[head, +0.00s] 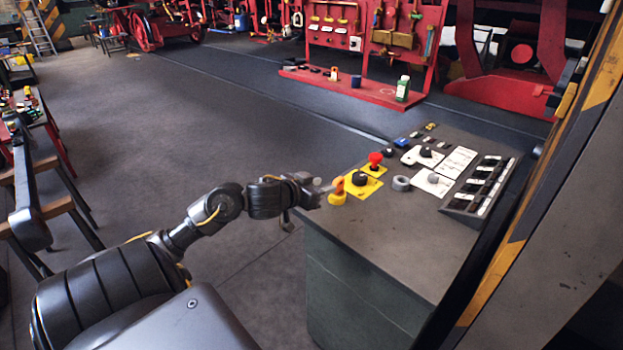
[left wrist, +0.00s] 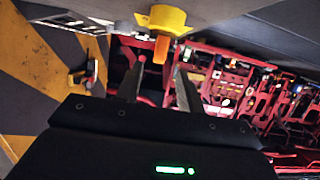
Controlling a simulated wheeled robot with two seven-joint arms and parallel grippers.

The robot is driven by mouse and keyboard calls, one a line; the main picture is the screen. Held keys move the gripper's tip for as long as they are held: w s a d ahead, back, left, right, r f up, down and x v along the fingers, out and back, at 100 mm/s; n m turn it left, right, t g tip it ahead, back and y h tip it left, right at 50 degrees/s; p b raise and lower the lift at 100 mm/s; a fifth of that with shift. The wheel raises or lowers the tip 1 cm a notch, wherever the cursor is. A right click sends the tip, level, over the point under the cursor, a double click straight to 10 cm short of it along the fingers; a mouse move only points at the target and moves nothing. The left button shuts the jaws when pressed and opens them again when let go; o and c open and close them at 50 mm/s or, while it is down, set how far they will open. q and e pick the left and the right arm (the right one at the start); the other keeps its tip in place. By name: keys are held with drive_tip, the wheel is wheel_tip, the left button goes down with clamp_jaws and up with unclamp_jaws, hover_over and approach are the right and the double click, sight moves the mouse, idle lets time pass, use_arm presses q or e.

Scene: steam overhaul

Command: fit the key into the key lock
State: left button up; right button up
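An orange upright piece (head: 339,184), which looks like the key, stands in a yellow base (head: 337,198) at the console's near left corner. In the left wrist view the orange piece (left wrist: 162,48) hangs from the yellow base (left wrist: 165,19), as that picture is upside down. My left gripper (head: 326,188) is level beside it; in the left wrist view its fingers (left wrist: 158,72) are apart, with the orange piece between or just beyond the tips. A white plate with a grey round fitting (head: 433,180) may be the key lock; I cannot tell for sure. My right gripper is not in view.
The console (head: 400,235) also bears a red mushroom button (head: 375,158), a black knob on a yellow plate (head: 360,178), a loose-looking grey ring (head: 401,184) and a row of black switches (head: 482,185). A striped post (head: 555,170) rises at the right. The console's front is clear.

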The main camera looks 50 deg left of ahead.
use_arm(q)
drive_tip(key=shift+v, duration=2.2)
drive_tip(key=shift+d+f, duration=0.1)
drive_tip(key=shift+f, duration=0.05)
drive_tip(key=shift+g+y, duration=0.6)
drive_tip(key=shift+g, duration=0.3)
drive_tip(key=s+d+f, duration=0.1)
drive_tip(key=f, duration=0.1)
drive_tip(key=s+d+f, duration=0.1)
drive_tip(key=f, duration=0.2)
drive_tip(key=s+d+f, duration=0.1)
drive_tip(key=s+f, duration=0.1)
drive_tip(key=f, duration=0.1)
drive_tip(key=shift+f, duration=0.15)
drive_tip(key=s+d+f+m+g+h, duration=0.1)
drive_tip(key=s+d+f+g, duration=0.3)
drive_tip(key=s+d+f, duration=0.5)
drive_tip(key=s+d+f+m+g+h, duration=0.1)
drive_tip(key=s+d+f+g, duration=0.45)
drive_tip(key=s+d, duration=0.45)
wheel_tip(320, 180, down, 26)
drive_tip(key=s+a, duration=0.1)
drive_tip(key=s, duration=0.1)
drive_tip(key=s+a+f+g, duration=0.1)
drive_tip(key=s+a+f, duration=0.2)
drive_tip(key=s+f, duration=1.3)
drive_tip(key=shift+s+m+g+y, duration=0.3)
drive_tip(key=shift+s+g, duration=0.05)
drive_tip(key=shift+s, duration=0.05)
